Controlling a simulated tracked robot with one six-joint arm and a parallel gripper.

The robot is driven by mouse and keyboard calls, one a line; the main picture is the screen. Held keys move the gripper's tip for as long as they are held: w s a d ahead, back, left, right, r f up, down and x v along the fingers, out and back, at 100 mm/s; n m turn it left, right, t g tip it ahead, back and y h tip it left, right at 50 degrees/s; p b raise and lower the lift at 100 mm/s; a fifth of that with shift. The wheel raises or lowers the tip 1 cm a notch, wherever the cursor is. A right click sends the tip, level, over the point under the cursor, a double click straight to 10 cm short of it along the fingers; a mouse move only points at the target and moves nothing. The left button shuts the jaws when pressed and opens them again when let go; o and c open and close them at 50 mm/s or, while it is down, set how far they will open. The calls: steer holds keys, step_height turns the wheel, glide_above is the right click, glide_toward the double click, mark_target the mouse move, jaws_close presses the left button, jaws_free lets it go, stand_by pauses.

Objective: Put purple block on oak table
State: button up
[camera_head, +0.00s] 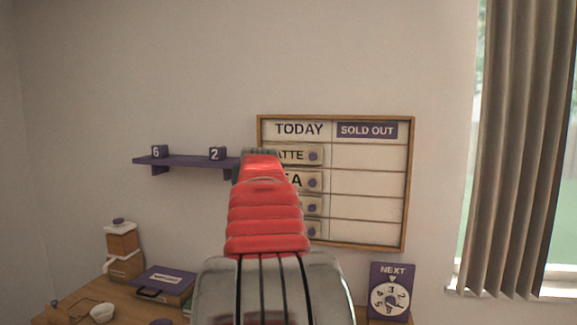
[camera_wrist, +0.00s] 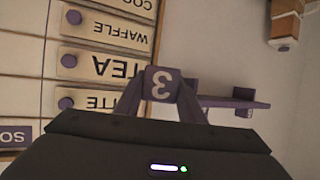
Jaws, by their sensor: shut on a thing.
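My gripper (camera_wrist: 160,88) is shut on a purple block (camera_wrist: 160,82) with a white 3 on it. The block sits between the two fingers in the wrist view, which looks upside down. It is held up in the air in front of the wall, near the menu board. In the head view my red and grey arm hides the fingers and the block. The oak table (camera_head: 88,293) shows at the lower left of the head view, well below the gripper.
A purple shelf (camera_head: 190,162) holds blocks 6 (camera_head: 159,151) and 2 (camera_head: 217,153). The menu board (camera_head: 368,190) hangs on the wall. The table bears a purple case (camera_head: 165,281), a wood-and-white grinder (camera_head: 122,245), a white bowl (camera_head: 103,312) and a NEXT dial sign (camera_head: 391,275).

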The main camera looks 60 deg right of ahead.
steer(key=w+a+f+n+t+y, duration=0.2)
steer(key=w+a+f+n+y, duration=0.1)
steer(key=w+a+f, duration=0.95)
steer(key=w+a+f+n+t+y, duration=0.25)
steer(key=w+a+f, duration=0.7)
steer(key=a, duration=0.55)
steer(key=s+a+f+n+y, duration=0.1)
steer(key=a+f, duration=0.4)
steer(key=a, duration=0.6)
steer(key=s+a+f+n+t+y, duration=0.1)
steer(key=a+f, duration=0.4)
steer(key=a, duration=0.6)
steer(key=s+a+f+n+y, duration=0.2)
steer(key=a+f, duration=0.4)
steer(key=a, duration=0.4)
steer(key=shift+a+n+t+y, duration=0.35)
steer(key=shift+a+n+y, duration=0.05)
steer(key=shift+n+y, duration=0.45)
